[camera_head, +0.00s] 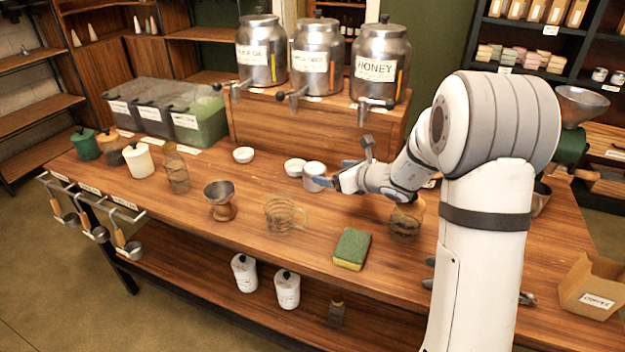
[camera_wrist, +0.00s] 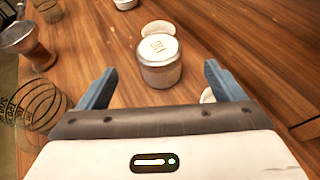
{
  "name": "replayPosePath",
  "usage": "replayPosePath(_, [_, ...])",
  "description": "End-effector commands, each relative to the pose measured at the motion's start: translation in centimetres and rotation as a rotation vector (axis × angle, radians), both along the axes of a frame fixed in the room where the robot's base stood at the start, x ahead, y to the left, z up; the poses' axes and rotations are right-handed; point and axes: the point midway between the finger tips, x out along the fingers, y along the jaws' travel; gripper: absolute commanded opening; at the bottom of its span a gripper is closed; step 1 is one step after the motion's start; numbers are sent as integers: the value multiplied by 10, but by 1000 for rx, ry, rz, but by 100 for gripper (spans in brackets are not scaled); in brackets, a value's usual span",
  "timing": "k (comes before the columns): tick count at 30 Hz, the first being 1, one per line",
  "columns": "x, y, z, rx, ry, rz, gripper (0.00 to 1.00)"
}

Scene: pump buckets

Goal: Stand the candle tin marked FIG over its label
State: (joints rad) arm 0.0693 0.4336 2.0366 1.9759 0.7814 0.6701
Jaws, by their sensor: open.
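The candle tin (camera_head: 314,177) is a short grey jar with a white lid, standing on the wooden table. In the wrist view the tin (camera_wrist: 160,62) shows dark upside-down lettering on its lid that seems to read FIG. My gripper (camera_head: 338,181) is low beside it, to its right in the head view. In the wrist view my gripper (camera_wrist: 160,72) has its blue fingers wide apart, one towards each side of the tin, with nothing between them gripped. A pale round piece (camera_wrist: 207,96) shows partly behind the right finger; I cannot tell what it is. No FIG label is readable.
A funnel goblet (camera_head: 220,200), a glass mug (camera_head: 284,215) and a sponge (camera_head: 351,249) stand nearer the front. The drum stand (camera_head: 310,130) rises behind.

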Motion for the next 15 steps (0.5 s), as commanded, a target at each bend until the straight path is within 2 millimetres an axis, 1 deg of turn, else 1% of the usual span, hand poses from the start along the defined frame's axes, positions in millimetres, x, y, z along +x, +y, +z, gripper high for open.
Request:
replayPosePath(1, [0,0,-12,1,4,1,88])
replayPosePath(3, [0,1,-20,1,2,1,88])
replayPosePath(11, [14,14,-25,-1,-1,4,88])
replayPosePath(15, [31,29,-35,-1,-1,5,88])
